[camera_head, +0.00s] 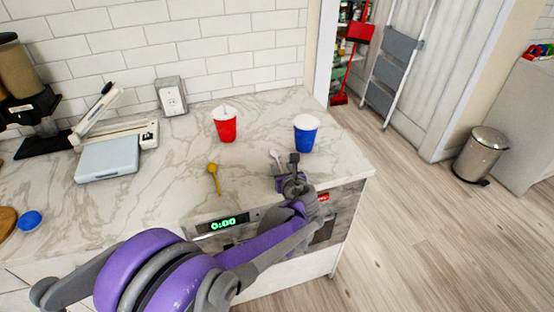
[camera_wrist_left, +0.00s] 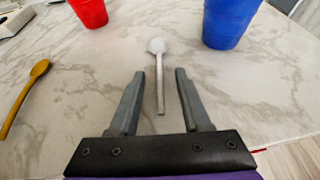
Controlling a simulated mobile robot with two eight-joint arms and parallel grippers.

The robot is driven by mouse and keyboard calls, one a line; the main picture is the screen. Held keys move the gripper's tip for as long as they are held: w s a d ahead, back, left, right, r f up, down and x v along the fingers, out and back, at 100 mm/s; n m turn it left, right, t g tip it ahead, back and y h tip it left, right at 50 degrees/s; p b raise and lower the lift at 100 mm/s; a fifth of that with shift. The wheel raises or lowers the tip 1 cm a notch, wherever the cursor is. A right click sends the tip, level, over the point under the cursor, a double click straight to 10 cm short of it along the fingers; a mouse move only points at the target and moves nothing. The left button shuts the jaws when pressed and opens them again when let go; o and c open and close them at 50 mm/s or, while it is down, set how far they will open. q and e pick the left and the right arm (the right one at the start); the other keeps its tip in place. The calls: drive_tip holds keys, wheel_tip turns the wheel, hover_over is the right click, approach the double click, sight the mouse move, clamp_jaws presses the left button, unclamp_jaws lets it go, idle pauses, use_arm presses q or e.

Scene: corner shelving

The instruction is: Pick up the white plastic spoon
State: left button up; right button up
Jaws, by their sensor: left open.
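The white plastic spoon (camera_wrist_left: 159,72) lies on the marble counter, bowl pointing away from me in the left wrist view. Its handle end lies between the spread fingers of my left gripper (camera_wrist_left: 158,98) as seen there. In the head view the spoon (camera_head: 275,157) shows just beyond my left gripper (camera_head: 287,165), which partly covers it. My left gripper is open and holds nothing. Whether the fingers are level with the spoon or above it, I cannot tell. My right gripper is not in view.
A blue cup (camera_head: 306,133) stands right of the spoon, and a red cup (camera_head: 226,124) stands farther left. A yellow spoon (camera_head: 214,178) lies to the left. A scale-like grey appliance (camera_head: 108,158) sits farther left. The counter (camera_head: 340,160) ends at the right.

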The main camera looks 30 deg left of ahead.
use_arm(q)
drive_tip(key=shift+w+a+f, duration=0.1)
drive_tip(key=shift+w+a, duration=0.1)
clamp_jaws()
idle(0.4)
